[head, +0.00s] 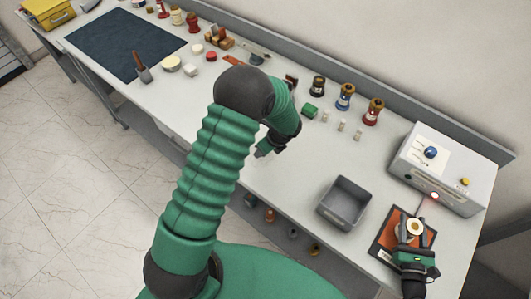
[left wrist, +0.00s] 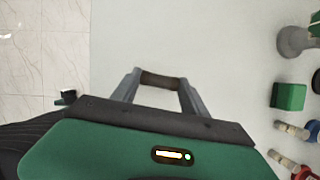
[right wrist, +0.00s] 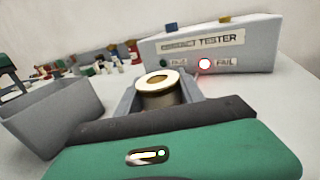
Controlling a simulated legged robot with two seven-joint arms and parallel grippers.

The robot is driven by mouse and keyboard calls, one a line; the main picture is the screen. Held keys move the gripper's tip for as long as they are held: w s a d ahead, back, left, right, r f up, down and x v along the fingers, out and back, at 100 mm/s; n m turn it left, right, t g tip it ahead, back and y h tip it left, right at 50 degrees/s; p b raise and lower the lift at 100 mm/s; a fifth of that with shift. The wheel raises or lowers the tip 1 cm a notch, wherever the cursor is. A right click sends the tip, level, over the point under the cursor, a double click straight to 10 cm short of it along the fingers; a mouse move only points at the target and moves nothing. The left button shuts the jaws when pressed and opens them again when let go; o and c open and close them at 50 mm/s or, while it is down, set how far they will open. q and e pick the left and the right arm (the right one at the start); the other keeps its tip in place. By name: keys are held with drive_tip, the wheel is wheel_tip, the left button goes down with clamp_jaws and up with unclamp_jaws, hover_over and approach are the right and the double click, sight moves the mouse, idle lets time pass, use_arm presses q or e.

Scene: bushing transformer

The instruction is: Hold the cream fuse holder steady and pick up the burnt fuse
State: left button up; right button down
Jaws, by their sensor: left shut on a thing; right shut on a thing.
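The cream fuse holder (head: 415,227) stands on an orange and black pad at the right end of the bench. In the right wrist view the fuse holder (right wrist: 156,82) is an upright cylinder with a pale ring top and a dark opening. My right gripper (head: 413,243) is shut on it from both sides. My left gripper (head: 266,151) is above the middle front of the bench. In the left wrist view it is shut on a dark brown piece, which looks like the burnt fuse (left wrist: 160,80). That piece is hard to see in the head view.
An open grey bin (head: 345,203) stands between the grippers. The contact tester (head: 438,168) is behind the pad (head: 386,243), its FAIL lamp (right wrist: 204,64) lit. Several small fuses, a green block (head: 310,111) and coloured holders line the back. My left arm hides part of the bench.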

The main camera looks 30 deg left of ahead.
use_arm(q)
wheel_tip(320, 180, up, 7)
drive_tip(key=shift+f, duration=0.2)
use_arm(e)
drive_tip(key=c, duration=0.7)
unclamp_jaws()
drive_tip(key=shift+o, duration=0.2)
drive_tip(key=shift+s, duration=0.1)
